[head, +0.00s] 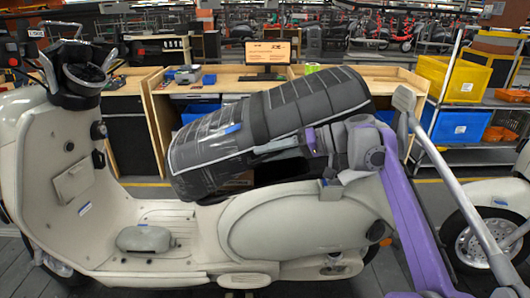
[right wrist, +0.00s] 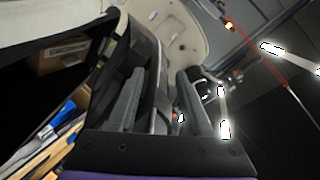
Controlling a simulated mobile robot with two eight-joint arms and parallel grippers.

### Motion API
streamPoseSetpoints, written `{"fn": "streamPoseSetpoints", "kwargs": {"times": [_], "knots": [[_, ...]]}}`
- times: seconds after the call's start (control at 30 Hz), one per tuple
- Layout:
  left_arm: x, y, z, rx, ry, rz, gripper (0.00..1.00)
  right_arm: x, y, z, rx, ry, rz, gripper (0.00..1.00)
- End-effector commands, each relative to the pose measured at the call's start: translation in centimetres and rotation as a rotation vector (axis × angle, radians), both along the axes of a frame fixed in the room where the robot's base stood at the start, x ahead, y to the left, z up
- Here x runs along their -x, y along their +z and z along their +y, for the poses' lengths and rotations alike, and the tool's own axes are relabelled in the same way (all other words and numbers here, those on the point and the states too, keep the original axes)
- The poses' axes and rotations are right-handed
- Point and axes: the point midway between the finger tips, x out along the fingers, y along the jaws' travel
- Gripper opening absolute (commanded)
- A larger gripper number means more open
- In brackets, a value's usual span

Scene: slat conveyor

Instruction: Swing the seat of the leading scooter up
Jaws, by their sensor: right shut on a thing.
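The leading scooter (head: 275,228) is cream and stands side-on across the head view, its handlebar at the left. Its dark grey seat (head: 310,100) is tilted up, with the right end high and the left end low near the body. A dark gap shows between the seat's underside and the body. My right gripper (head: 308,143) is shut on the seat's near lower edge. In the right wrist view, the dark seat edge (right wrist: 150,65) runs between the two fingers (right wrist: 158,100). My left gripper is not in view.
A wooden workbench (head: 225,84) with a monitor (head: 268,52) stands behind the scooter. A rack with yellow (head: 453,78) and blue (head: 457,126) crates is at the right. Another scooter's wheel (head: 488,240) shows at the right edge, beside my purple right arm.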

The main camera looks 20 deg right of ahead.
Motion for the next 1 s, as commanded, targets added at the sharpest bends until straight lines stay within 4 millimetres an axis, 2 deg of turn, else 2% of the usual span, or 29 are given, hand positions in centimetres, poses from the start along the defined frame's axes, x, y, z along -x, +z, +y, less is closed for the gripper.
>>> {"fn": "streamPoseSetpoints", "kwargs": {"times": [1.0], "knots": [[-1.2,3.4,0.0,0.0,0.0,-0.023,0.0,3.4,2.4,-6.2,-0.001,-0.005,-0.004,0.43]]}}
